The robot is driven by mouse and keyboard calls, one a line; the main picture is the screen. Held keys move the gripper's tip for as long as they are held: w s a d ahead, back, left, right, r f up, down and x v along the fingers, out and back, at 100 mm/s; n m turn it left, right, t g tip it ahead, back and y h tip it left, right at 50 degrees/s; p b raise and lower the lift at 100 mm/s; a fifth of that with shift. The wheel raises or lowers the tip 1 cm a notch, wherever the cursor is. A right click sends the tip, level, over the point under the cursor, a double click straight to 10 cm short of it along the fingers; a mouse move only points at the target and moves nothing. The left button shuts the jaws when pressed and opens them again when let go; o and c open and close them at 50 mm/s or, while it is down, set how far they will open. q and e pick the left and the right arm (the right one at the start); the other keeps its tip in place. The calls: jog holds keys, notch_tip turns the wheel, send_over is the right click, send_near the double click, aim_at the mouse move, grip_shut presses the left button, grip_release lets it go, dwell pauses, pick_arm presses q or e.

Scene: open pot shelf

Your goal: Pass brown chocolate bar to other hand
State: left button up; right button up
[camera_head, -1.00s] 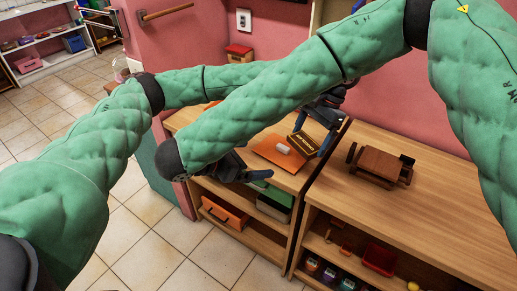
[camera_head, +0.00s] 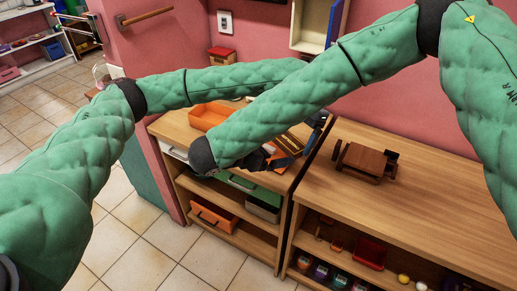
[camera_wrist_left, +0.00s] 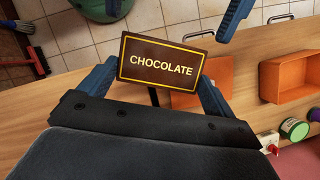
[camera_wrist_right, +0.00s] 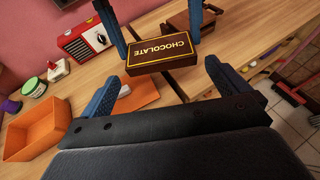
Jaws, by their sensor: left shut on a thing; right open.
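The brown chocolate bar (camera_wrist_left: 161,62) has a yellow border and the word CHOCOLATE, and shows between the fingers of my left gripper (camera_wrist_left: 157,72) in the left wrist view. My left gripper is shut on it and holds it above the wooden top. In the right wrist view the bar (camera_wrist_right: 162,54) lies just ahead of the fingertips of my right gripper (camera_wrist_right: 159,70), which is open and empty. The two grippers face each other closely. In the head view my right forearm hides most of the bar and both grippers.
An orange tray (camera_head: 208,116) stands at the back left of the wooden top, and a flat orange item (camera_wrist_right: 142,92) lies below the bar. A brown wooden toy cart (camera_head: 367,160) stands on the right-hand cabinet top (camera_head: 430,195), which is otherwise largely clear. Open shelves hold boxes below.

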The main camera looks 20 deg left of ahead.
jog(key=shift+x, duration=1.5)
jog(key=c, duration=0.7)
pick_arm(q)
jog(key=o, duration=0.8)
jog(key=shift+c, duration=0.2)
pick_arm(e)
jog(key=shift+c, duration=0.3)
